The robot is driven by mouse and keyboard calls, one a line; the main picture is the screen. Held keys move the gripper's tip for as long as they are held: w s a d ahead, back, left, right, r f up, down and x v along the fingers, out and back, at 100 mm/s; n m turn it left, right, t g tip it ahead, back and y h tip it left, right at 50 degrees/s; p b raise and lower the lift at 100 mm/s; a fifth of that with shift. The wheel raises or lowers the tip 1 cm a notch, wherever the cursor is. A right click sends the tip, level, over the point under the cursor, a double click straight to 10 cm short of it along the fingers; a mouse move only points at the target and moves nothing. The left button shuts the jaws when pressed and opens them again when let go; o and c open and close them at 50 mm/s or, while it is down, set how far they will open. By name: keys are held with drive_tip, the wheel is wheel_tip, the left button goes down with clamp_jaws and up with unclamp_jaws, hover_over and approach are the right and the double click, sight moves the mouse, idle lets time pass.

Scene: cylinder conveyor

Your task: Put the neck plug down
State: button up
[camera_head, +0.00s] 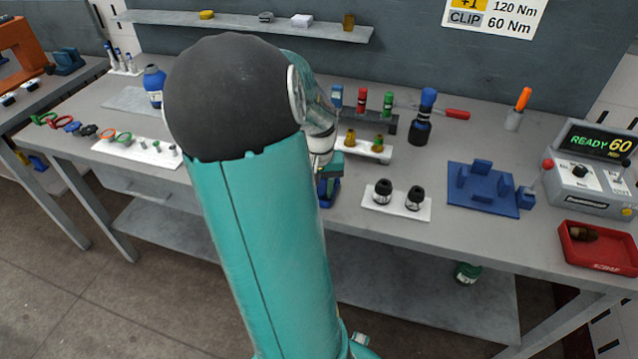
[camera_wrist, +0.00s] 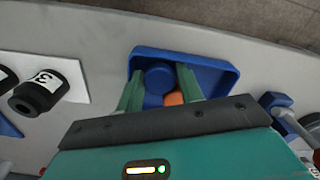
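My gripper (camera_wrist: 160,85) points down over a small blue tray (camera_wrist: 215,67) in the wrist view. Its two green fingers are spread apart. A round blue piece (camera_wrist: 158,76) shows between the fingertips, and an orange piece (camera_wrist: 173,98) shows close to the right finger. I cannot tell which of these is the neck plug, or whether the fingers touch either piece. In the head view my arm hides most of the gripper, and only part of the blue tray (camera_head: 329,194) shows at the table's front edge.
A white plate (camera_head: 424,212) with two black-capped pieces lies right of the gripper. Farther right are a blue fixture (camera_head: 484,186), a red scrap bin (camera_head: 600,262) and a control box (camera_head: 592,175). A white rack (camera_head: 358,153) stands behind. The table's front edge is close.

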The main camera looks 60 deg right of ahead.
sight(319, 190)
drive_tip(key=shift+w+d, duration=0.15)
drive_tip(key=shift+w, duration=0.05)
drive_tip(key=shift+s+a+r, duration=0.3)
drive_tip(key=shift+d, duration=0.1)
drive_tip(key=shift+w+d, duration=0.15)
drive_tip(key=shift+w, duration=0.1)
wheel_tip(319, 190, up, 13)
drive_tip(key=shift+s+f, duration=0.15)
drive_tip(key=shift+f, duration=0.05)
